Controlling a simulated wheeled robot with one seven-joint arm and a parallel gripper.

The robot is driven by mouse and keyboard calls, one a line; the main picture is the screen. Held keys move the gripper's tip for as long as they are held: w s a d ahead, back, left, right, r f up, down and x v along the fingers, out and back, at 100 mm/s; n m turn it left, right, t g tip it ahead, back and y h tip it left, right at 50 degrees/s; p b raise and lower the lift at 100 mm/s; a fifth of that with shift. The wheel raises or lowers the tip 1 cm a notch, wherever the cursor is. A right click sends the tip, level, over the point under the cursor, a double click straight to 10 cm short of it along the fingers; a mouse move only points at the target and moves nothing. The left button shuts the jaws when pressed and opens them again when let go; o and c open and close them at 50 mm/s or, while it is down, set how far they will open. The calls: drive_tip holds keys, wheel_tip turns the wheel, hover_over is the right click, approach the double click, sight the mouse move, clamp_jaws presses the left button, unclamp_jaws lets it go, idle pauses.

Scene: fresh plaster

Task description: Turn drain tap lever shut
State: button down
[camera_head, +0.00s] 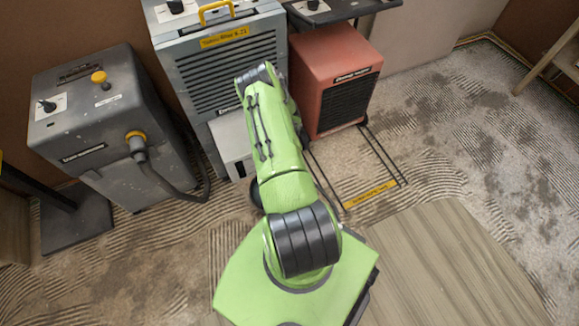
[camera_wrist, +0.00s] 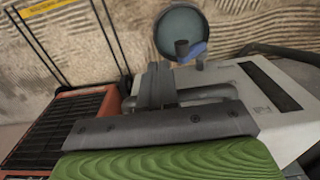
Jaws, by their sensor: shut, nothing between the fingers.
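In the wrist view the drain tap shows as a small dark stub (camera_wrist: 182,47) with a blue lever-like piece (camera_wrist: 195,49) beside it. It sits at the edge of a pale grey tank (camera_wrist: 225,80), above a round dark basin (camera_wrist: 172,22). My gripper (camera_wrist: 159,70) has its two fingers together, empty, to the left of the tap and a little apart from it in the picture. How far the lever is turned is hard to tell. In the head view the pale tank (camera_head: 229,140) shows left of my green arm, which hides my gripper and the tap.
A large grey dehumidifier (camera_head: 222,75) stands behind the tank. A red heater (camera_head: 335,85) stands to its right, with a black floor frame (camera_head: 375,150) before it. A grey machine (camera_head: 100,115) with a hose (camera_head: 160,180) stands left.

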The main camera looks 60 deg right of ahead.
wheel_tip(320, 180, up, 8)
drive_tip(key=s+d+p, duration=0.1)
drive_tip(key=d+p, duration=0.1)
drive_tip(key=w+a+f+g+h, duration=0.1)
drive_tip(key=w+a, duration=0.3)
drive_tip(key=a, duration=0.2)
drive_tip(key=w+a+f+h, duration=0.1)
drive_tip(key=w+a, duration=0.2)
drive_tip(key=a, duration=0.3)
drive_tip(key=s+d+f+b, duration=0.2)
drive_tip(key=d+f+b, duration=0.1)
drive_tip(key=f, duration=0.7)
drive_tip(key=shift+s+d+f+b, duration=0.35)
drive_tip(key=shift+d+f, duration=0.05)
drive_tip(key=shift+d, duration=0.5)
drive_tip(key=shift+s+d+f, duration=0.1)
drive_tip(key=shift+s+d, duration=0.15)
drive_tip(key=shift+d, duration=0.15)
drive_tip(key=shift+w+a, duration=0.1)
drive_tip(key=shift+a, duration=0.05)
